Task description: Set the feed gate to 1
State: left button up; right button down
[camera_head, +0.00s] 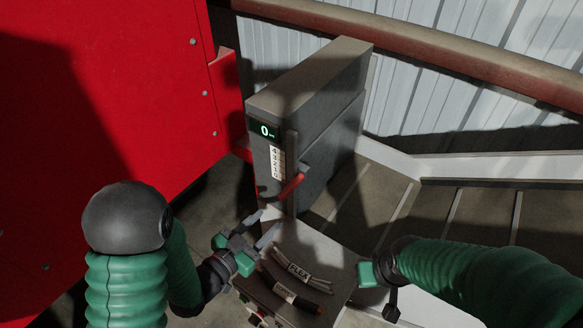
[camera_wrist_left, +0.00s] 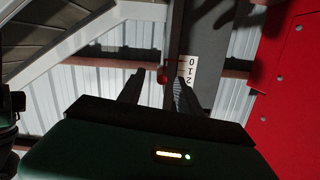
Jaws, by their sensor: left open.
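The feed gate is a grey upright housing (camera_head: 318,110) with a display (camera_head: 264,130) reading 0. Below the display is a white number scale (camera_head: 277,162), which also shows upside down in the left wrist view (camera_wrist_left: 189,72). A red lever (camera_head: 291,187) sticks out near the low end of the scale. My left gripper (camera_head: 266,227) is open and empty, just below and in front of the lever. In the left wrist view the lever's red end (camera_wrist_left: 162,75) appears between the two fingers, apart from them. My right gripper (camera_head: 374,274) is at the lower right; its fingers are unclear.
A red machine wall (camera_head: 110,90) stands left. A ribbed conveyor (camera_head: 430,215) lies right, by a corrugated wall (camera_head: 420,90).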

pick_arm(q)
jog(key=f+p+v, duration=0.1)
jog(key=p+v, duration=0.7)
jog(key=v, duration=0.2)
jog(key=shift+a+f, duration=0.15)
jog(key=shift+f, duration=0.05)
dwell(0.5)
jog(key=shift+s, duration=0.1)
